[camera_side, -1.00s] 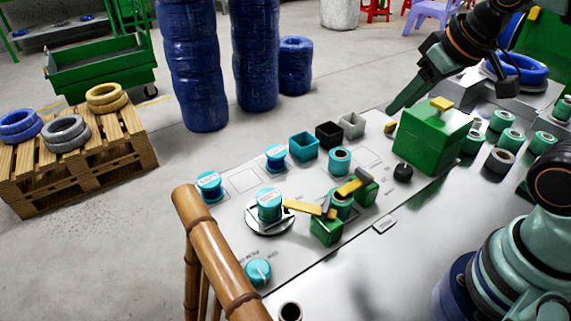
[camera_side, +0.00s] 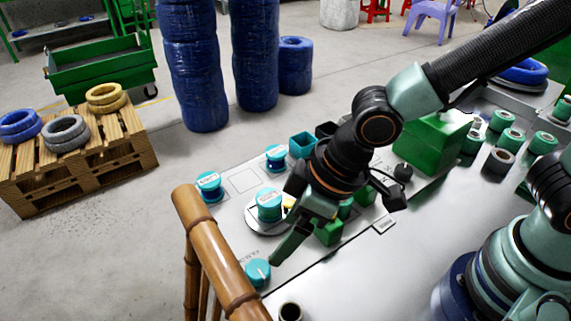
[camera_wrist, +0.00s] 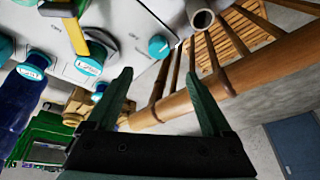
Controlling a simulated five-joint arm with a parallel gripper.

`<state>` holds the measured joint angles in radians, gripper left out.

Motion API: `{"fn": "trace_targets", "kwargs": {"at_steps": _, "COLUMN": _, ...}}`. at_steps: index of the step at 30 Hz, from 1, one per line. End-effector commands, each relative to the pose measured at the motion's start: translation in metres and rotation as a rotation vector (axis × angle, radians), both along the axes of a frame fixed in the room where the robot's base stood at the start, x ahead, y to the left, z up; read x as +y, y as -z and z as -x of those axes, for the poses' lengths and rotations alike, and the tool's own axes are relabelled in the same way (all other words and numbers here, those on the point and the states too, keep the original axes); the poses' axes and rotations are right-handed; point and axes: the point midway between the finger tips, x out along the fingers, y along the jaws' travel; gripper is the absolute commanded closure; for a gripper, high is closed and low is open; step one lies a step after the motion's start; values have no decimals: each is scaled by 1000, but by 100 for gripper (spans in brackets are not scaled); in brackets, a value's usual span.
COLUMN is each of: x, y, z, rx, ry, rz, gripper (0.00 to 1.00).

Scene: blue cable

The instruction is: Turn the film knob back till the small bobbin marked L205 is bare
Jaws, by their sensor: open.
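The teal film knob (camera_side: 258,272) with a white pointer line sits at the near left corner of the light panel. In the wrist view the knob (camera_wrist: 158,47) shows beyond and between my fingertips. My gripper (camera_side: 276,258) is open and empty, its fingers pointing down close beside the knob; whether they touch it I cannot tell. In the wrist view my gripper (camera_wrist: 165,85) has both fingers well apart. A teal bobbin with a white label (camera_side: 269,205) stands on a round plate; it also shows in the wrist view (camera_wrist: 90,62). Its label is too small to read surely.
Other teal bobbins stand at the panel's left (camera_side: 208,185) and back (camera_side: 275,157). A bamboo rail (camera_side: 215,250) runs close left of the knob. An open tube (camera_side: 289,311) stands at the front. Green blocks (camera_side: 328,232) are partly behind my wrist.

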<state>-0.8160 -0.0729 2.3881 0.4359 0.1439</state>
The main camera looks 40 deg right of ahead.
Motion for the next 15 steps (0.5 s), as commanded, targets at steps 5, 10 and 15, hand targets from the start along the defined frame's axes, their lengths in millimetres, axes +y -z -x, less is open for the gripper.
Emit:
{"fn": "trace_targets", "kwargs": {"at_steps": 5, "x": 7, "y": 9, "z": 3, "rx": 4, "ry": -15, "rz": 2, "gripper": 15}}
{"fn": "trace_targets", "kwargs": {"at_steps": 10, "x": 10, "y": 26, "z": -3, "rx": 5, "ry": -13, "rz": 5, "gripper": 15}}
{"fn": "trace_targets", "kwargs": {"at_steps": 15, "x": 15, "y": 46, "z": -10, "rx": 4, "ry": -11, "rz": 6, "gripper": 15}}
